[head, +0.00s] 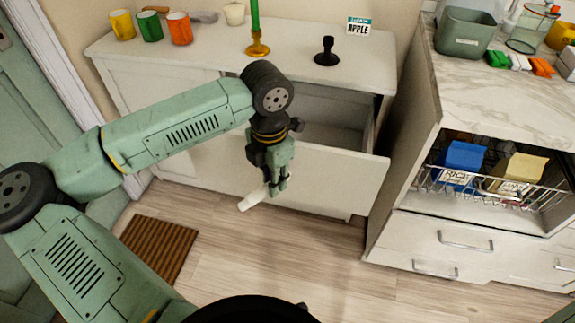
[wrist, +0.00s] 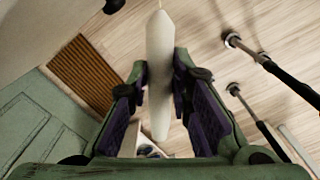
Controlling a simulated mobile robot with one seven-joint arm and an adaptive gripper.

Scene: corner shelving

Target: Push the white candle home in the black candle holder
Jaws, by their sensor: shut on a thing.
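My gripper (head: 277,181) is shut on the white candle (head: 250,201), in front of the open drawer and below the cabinet top. In the head view the candle slants out from the fingers toward the lower left. The wrist view shows the candle (wrist: 160,60) between the two finger pads, its wick end at the top of the picture. The black candle holder (head: 327,52) stands upright and empty on the white cabinet top, right of the brass holder and away from my gripper.
A brass holder (head: 257,44) with a green candle (head: 255,15) stands left of the black holder. A sign (head: 358,27) stands behind it. Mugs (head: 150,27) are at the left. The open drawer (head: 330,165) juts out below the top. A marble counter (head: 470,90) is at the right.

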